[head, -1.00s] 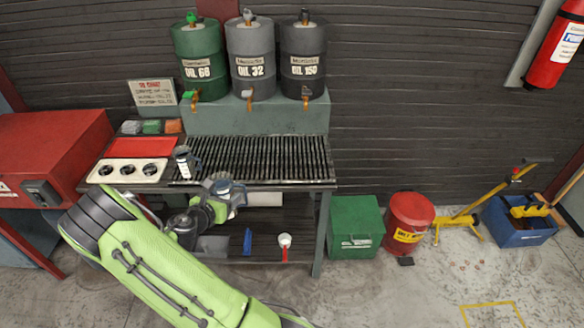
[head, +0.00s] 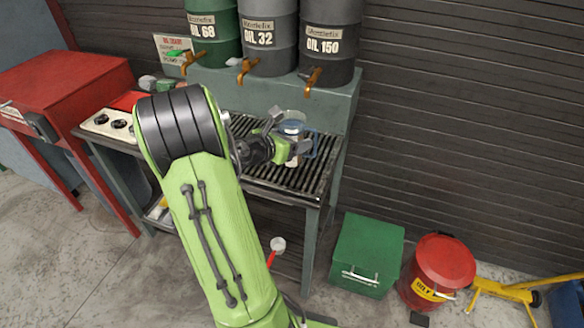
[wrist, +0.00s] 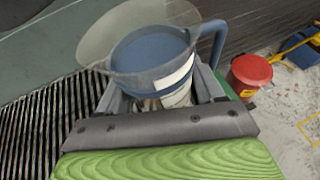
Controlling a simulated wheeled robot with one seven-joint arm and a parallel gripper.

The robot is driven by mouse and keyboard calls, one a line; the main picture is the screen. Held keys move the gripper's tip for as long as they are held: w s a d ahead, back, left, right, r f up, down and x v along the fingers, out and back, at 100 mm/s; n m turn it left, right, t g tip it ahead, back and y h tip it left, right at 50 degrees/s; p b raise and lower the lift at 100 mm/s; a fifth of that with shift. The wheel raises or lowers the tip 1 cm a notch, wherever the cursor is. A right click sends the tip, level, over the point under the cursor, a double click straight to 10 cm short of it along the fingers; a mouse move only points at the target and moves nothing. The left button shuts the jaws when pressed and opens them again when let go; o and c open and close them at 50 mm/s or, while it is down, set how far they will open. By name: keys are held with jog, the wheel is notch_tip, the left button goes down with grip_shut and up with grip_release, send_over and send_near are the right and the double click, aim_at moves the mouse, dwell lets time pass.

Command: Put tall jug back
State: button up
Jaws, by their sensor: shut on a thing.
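A jug (head: 294,128) with a clear flared rim, a blue handle and a white label is held upright in my gripper (head: 284,148). In the wrist view the jug (wrist: 152,52) fills the space between the fingers of my gripper (wrist: 160,92), its inside looks blue, and its handle points right. My gripper is shut on it. The jug is over the right part of the slatted rack (head: 262,182), below the OIL 150 drum (head: 326,50); whether its base touches the slats I cannot tell.
The OIL 32 drum (head: 270,45) and OIL 68 drum (head: 212,42) stand behind, with taps jutting forward. A white panel with round holes (head: 98,124) is at the bench's left. My arm hides the rack's left part. A green box (head: 368,250) and red bin (head: 440,262) are on the floor.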

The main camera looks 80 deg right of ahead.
notch_tip(320, 180, down, 7)
jog(key=b, duration=0.3)
jog(key=shift+s+d, duration=0.1)
jog(key=shift+r, duration=0.25)
jog(key=o, duration=1.3)
jog(key=shift+f, duration=0.15)
jog(key=shift+c, duration=0.2)
